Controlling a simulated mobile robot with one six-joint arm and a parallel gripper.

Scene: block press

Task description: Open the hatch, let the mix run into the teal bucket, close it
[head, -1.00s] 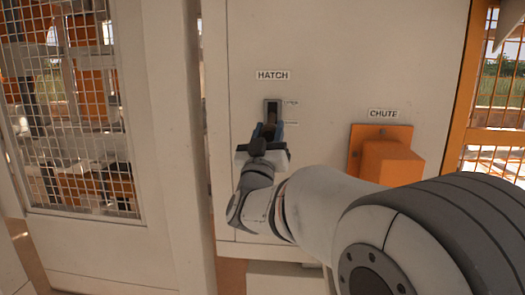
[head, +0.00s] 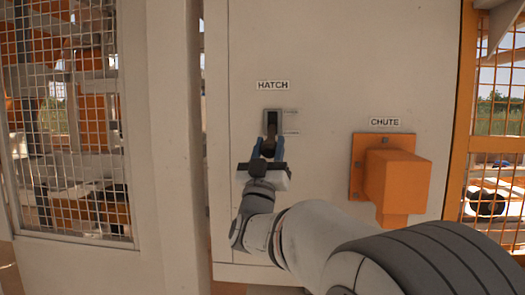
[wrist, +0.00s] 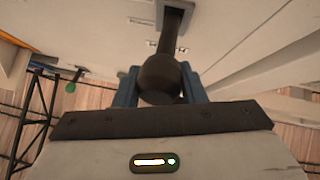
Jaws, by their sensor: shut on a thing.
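The hatch lever (head: 271,128) is a dark handle coming out of a slot in the pale panel, under a HATCH sign (head: 272,85). It points down and out from the slot. My gripper (head: 267,150) has its blue fingers shut on the lever's end. In the wrist view, the lever's round dark knob (wrist: 162,78) sits between the two fingers (wrist: 160,88), and the shaft runs up into the slot. The orange chute (head: 397,182) sticks out of the panel to the right, under a CHUTE sign. I see no teal bucket in either view.
A mesh door (head: 75,130) stands at the left and an orange-framed mesh (head: 495,130) at the right. My arm covers the lower middle and right of the head view. The panel between lever and chute is clear. A small green round thing (wrist: 70,87) shows in the wrist view.

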